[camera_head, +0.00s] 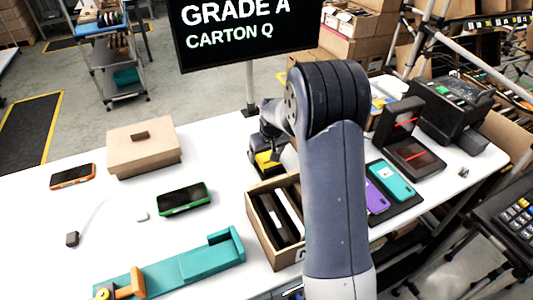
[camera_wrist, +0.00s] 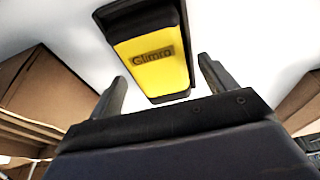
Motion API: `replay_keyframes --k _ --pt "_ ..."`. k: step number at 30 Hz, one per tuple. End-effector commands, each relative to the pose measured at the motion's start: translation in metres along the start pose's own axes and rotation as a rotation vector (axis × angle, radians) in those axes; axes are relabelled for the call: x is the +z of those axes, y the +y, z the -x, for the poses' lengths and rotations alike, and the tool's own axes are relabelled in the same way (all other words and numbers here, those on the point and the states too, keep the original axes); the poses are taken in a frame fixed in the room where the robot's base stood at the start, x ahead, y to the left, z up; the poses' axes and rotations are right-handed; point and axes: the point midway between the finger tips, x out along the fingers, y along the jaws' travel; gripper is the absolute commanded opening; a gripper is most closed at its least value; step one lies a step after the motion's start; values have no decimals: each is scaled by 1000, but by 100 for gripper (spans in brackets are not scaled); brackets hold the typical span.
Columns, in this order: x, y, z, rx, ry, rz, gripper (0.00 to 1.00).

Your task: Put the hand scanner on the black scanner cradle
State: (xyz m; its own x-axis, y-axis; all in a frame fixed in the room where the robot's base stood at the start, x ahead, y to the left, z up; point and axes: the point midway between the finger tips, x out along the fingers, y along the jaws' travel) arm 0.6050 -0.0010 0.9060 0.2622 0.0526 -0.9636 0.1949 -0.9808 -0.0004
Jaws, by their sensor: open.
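A yellow and black device (camera_wrist: 155,68), which looks like the hand scanner, lies on the white table with a label on its yellow face. In the head view its yellow part (camera_head: 267,161) shows just left of my arm, partly hidden. My gripper (camera_wrist: 162,70) is open and empty, its two fingers on either side of the device's near part in the wrist view. I cannot tell if they touch it. A black hinged-looking stand with red lines (camera_head: 398,122) is at the right; I cannot tell whether this is the scanner cradle.
A wooden box with dark slots (camera_head: 262,228) stands close in front of the device. A closed carton (camera_head: 143,155), a green-framed phone (camera_head: 184,198) and a teal fixture (camera_head: 211,260) are to the left. Teal and purple phones (camera_head: 390,180) lie at the right. A sign screen (camera_head: 245,30) stands behind.

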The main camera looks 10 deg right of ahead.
Motion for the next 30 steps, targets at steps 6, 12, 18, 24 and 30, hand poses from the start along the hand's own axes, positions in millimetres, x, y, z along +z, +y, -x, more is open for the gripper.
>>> replay_keyframes --k 6,12,18,24,30 --pt "-2 0 13 1 4 0 80" --pt "-2 0 52 1 6 0 80" --pt "-1 0 93 1 5 0 80" --pt "-1 0 118 1 2 0 80" --pt "0 0 123 0 -1 0 80"
